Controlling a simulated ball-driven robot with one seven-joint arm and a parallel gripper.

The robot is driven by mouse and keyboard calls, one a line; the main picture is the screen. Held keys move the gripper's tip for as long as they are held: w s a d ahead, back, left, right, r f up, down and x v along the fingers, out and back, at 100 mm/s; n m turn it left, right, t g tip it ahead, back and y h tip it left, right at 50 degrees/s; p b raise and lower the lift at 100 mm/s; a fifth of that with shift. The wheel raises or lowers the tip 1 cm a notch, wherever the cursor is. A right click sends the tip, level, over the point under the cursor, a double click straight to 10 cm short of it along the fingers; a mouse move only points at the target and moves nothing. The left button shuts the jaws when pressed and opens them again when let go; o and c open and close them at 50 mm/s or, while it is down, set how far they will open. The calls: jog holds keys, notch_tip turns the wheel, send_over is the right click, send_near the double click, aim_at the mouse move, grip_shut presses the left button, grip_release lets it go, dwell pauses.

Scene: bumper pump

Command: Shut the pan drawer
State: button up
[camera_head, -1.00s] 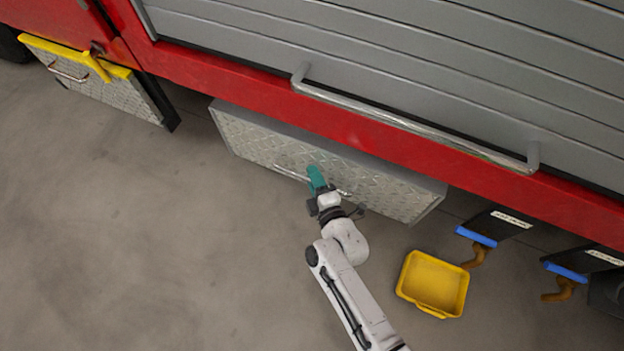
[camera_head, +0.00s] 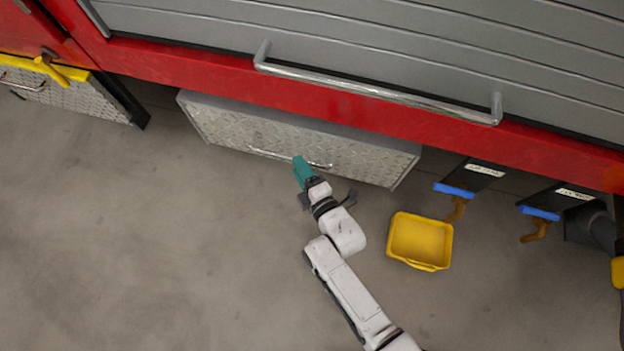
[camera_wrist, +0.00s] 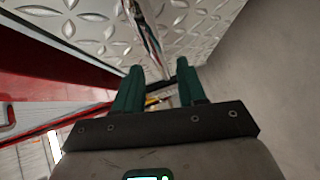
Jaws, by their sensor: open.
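The pan drawer (camera_head: 215,125) is the wide diamond-plate drawer low under the red body, and it stands out from under the red edge. Its chrome bar handle (camera_head: 268,154) runs along the front. My gripper (camera_head: 299,165), with teal fingers, is at the handle in the head view and overlaps its middle. In the wrist view my gripper (camera_wrist: 160,85) has its two fingers apart with nothing held between them. The handle (camera_wrist: 148,38) shows ahead, in line with the gap between the fingers. I cannot tell whether the fingers touch the drawer.
A yellow tray (camera_head: 420,240) lies on the floor right of my arm. Two blue-edged dark outlets (camera_head: 455,189) (camera_head: 540,212) stick out at the right. Another diamond-plate panel with yellow trim (camera_head: 75,95) stands at the left. The floor at lower left is clear.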

jog(key=p+v, duration=0.2)
jog(key=v, duration=0.3)
jog(key=shift+s+d, duration=0.15)
jog(key=shift+s, duration=0.1)
dwell(0.3)
